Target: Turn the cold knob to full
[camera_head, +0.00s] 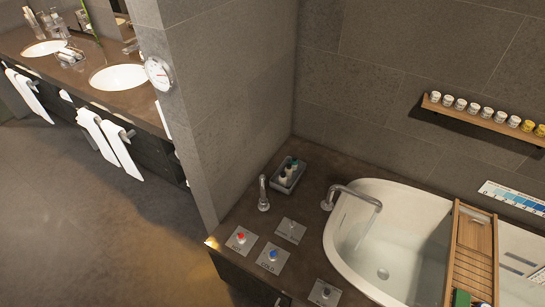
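The cold knob (273,254) is a small blue knob on a square grey plate (266,264) on the dark stone deck beside the bathtub. Its turn position is too small to tell. A red knob (240,236) sits on a similar plate to its left. Another plate with a grey knob (291,227) lies just behind them, and one with a dark knob (326,293) is nearer at the right. Neither of my grippers is in view.
A white bathtub (350,262) with a tap (345,192) and a wooden rack (470,262) lies to the right. A slim spout (263,193) and a bottle tray (287,176) stand behind the plates. A wall corner (195,120) rises at the left.

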